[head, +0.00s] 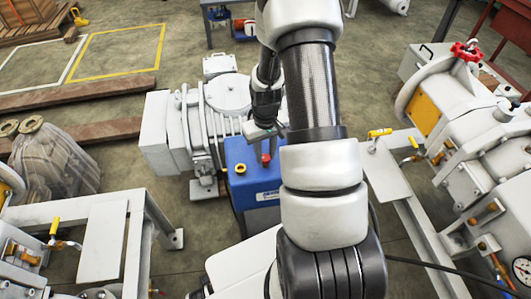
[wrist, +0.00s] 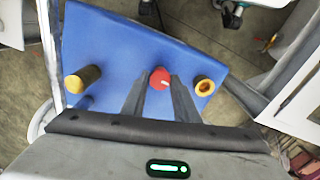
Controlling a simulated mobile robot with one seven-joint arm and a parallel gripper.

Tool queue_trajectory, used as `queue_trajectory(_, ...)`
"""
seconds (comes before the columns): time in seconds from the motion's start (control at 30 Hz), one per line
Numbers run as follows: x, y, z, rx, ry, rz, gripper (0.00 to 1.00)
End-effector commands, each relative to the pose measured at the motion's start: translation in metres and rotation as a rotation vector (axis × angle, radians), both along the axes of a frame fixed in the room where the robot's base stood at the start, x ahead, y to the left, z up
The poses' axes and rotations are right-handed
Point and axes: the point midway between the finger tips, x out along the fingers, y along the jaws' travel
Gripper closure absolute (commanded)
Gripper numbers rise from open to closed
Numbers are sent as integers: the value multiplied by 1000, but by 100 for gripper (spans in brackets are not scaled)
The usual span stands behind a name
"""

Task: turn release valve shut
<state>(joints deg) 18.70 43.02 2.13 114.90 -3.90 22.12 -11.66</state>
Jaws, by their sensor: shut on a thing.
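The release valve appears as a red round knob (wrist: 160,77) with a small pale mark, on the top of a blue box-shaped unit (wrist: 120,45). My gripper (wrist: 159,84) has its two dark fingers on either side of the knob and is shut on it. In the head view, the blue unit (head: 262,200) stands in the middle, and a red part (head: 266,158) shows on its top just below my gripper. The fingertips are hard to make out there.
On the blue unit, a yellow-capped post (wrist: 85,78) is left of the knob and a yellow ring fitting (wrist: 205,87) is right. A white ribbed machine (head: 195,125) stands behind the unit. A white frame with valves (head: 400,180) is at right.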

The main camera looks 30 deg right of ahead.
Motion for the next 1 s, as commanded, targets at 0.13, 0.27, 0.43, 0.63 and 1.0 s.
queue_trajectory(0.13, -1, -1, 0, 0, 3, -4, 95)
queue_trajectory(0.27, -1, -1, 0, 0, 3, -4, 95)
queue_trajectory(0.43, -1, 0, 0, 0, 2, -3, 54)
queue_trajectory(0.63, -1, 0, 0, 0, 1, -2, 54)
queue_trajectory(1.0, 1, -1, 53, -1, -4, -2, 54)
